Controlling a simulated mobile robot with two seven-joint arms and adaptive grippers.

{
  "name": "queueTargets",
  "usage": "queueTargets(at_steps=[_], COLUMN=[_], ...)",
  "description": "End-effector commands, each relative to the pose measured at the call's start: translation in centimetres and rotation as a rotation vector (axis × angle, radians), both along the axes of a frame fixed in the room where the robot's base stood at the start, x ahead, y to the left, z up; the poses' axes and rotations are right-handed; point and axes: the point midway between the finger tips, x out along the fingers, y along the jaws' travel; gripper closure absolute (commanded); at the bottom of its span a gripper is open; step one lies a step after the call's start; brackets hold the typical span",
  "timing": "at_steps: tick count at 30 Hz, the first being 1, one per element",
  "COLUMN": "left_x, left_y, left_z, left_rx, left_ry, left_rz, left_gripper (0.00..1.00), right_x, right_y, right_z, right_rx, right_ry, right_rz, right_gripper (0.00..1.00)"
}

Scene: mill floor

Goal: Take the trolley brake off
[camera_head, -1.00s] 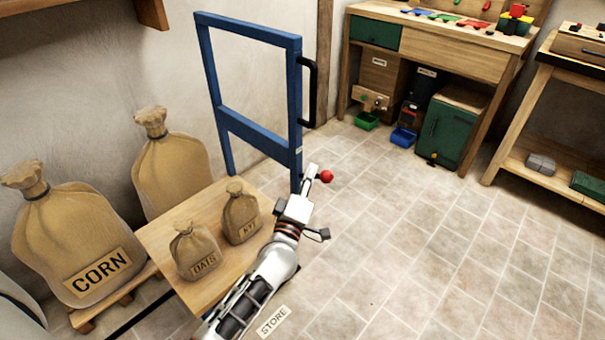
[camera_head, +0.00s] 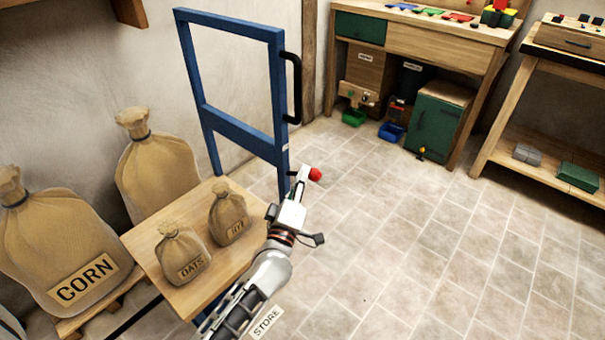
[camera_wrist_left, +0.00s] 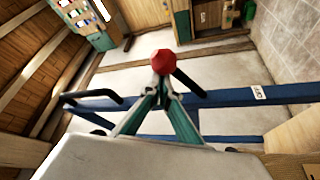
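The trolley has a blue upright frame (camera_head: 233,128), a black push handle (camera_head: 293,88) and a wooden deck (camera_head: 165,285). Its brake lever ends in a red knob (camera_head: 315,174), beside the foot of the frame's right post. The knob also shows in the left wrist view (camera_wrist_left: 163,61), with a dark rod running from it towards the frame. My left gripper (camera_head: 304,177) reaches over the deck's right edge to the knob. In the wrist view its fingers (camera_wrist_left: 162,90) come together just under the knob, apparently closed on the lever end. My right gripper is out of view.
Small sacks marked OATS (camera_head: 182,255) and RYE (camera_head: 229,214) stand on the deck. A CORN sack (camera_head: 62,245) and another large sack (camera_head: 155,170) stand at left. A workbench (camera_head: 430,45) and shelf bench (camera_head: 545,120) line the back right. The tiled floor at right (camera_head: 440,250) is clear.

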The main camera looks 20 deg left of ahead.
Motion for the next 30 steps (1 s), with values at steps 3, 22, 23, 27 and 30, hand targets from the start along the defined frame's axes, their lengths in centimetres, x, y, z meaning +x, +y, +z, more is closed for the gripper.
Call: queueTargets(at_steps=[3,22,23,27,30], left_x=[-0.1,-0.9,-0.9,-0.9,-0.9], left_y=[-0.3,-1.9,-1.9,-2.0,-2.0], left_z=[-0.6,-5.6,-5.9,-7.0,-7.8], left_rx=[0.02,0.414,0.441,0.564,0.648], left_ry=[-0.001,-0.129,-0.139,-0.186,-0.218], left_rz=[-0.003,-0.009,-0.009,-0.008,-0.008], left_gripper=[1.0,1.0,1.0,1.0,1.0], right_x=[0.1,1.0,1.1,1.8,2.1], right_y=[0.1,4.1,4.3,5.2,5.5], right_z=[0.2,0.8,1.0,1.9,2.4], right_rx=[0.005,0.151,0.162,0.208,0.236], right_ry=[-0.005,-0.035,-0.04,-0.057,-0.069], right_rz=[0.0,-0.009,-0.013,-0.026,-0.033], right_gripper=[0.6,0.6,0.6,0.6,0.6])
